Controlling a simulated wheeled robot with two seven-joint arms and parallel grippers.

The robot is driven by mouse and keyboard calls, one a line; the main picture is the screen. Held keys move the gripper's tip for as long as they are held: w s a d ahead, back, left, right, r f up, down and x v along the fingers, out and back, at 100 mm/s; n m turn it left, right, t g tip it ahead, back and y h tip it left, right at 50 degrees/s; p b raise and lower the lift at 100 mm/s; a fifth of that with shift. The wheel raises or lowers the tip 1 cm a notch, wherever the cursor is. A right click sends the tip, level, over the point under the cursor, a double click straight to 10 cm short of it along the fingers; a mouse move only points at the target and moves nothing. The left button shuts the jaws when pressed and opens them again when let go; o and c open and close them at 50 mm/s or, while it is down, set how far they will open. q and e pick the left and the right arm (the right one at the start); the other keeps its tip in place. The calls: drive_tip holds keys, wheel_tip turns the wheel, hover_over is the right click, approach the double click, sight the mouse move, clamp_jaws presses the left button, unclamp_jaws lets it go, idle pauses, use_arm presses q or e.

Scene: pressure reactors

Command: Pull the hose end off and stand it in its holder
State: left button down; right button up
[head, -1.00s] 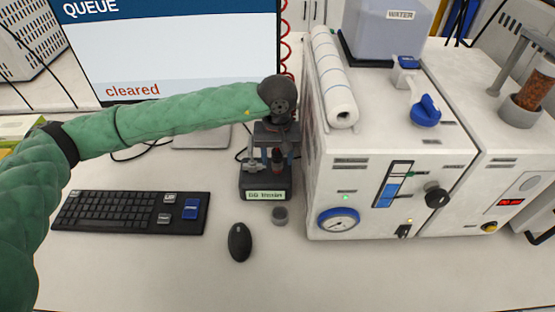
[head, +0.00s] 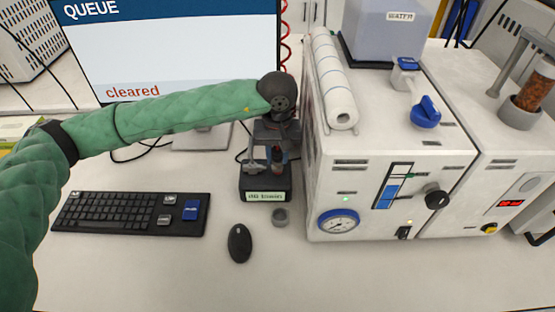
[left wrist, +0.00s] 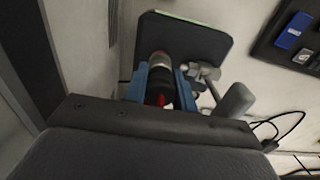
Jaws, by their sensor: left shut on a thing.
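My left gripper (head: 276,160) is over a small black stand (head: 265,188) with a pale label on its front; the label is too blurred to read for sure. In the left wrist view its blue fingers (left wrist: 161,92) are shut around the hose end (left wrist: 158,70), a dark upright cylinder with a grey top and a red band. The hose end stands over the black base plate (left wrist: 187,42); I cannot tell whether it is free of its seat. A grey metal fitting (head: 256,166) stands beside it. My right gripper is not in view.
A black mouse (head: 240,243) and keyboard (head: 130,213) lie on the bench. The white reactor cabinet (head: 362,165) is close on the right; a monitor (head: 170,50) stands behind.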

sight(277, 149)
use_arm(q)
drive_tip(key=shift+r, duration=2.35)
drive_tip(key=shift+r, duration=0.1)
